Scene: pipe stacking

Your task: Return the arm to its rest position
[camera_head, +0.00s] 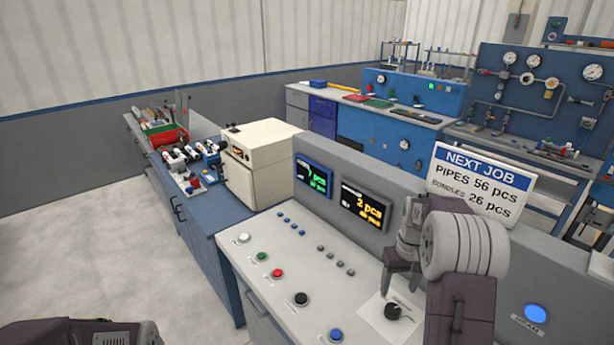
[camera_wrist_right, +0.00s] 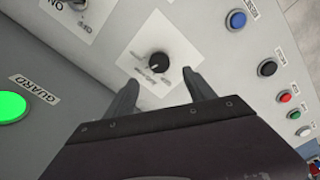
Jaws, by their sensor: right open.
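My right arm (camera_head: 460,250) reaches over the grey control console (camera_head: 240,265) in the head view. Its gripper (camera_head: 400,275) hangs above a black rotary knob (camera_head: 392,312) on a white label plate. In the right wrist view the two dark fingers (camera_wrist_right: 160,85) are apart with nothing between them. The knob (camera_wrist_right: 158,62) shows just beyond the fingertips, and I see no contact. Part of my left arm (camera_head: 80,333) shows at the bottom left of the head view. Its gripper is out of sight.
Several push buttons, including a blue one (camera_head: 336,335) and a red one (camera_head: 277,273), line the console. Displays (camera_head: 365,206) and a "NEXT JOB" sign (camera_head: 478,183) stand behind. A blue-lit button (camera_head: 535,313) is at right. Floor (camera_head: 90,250) at left is clear.

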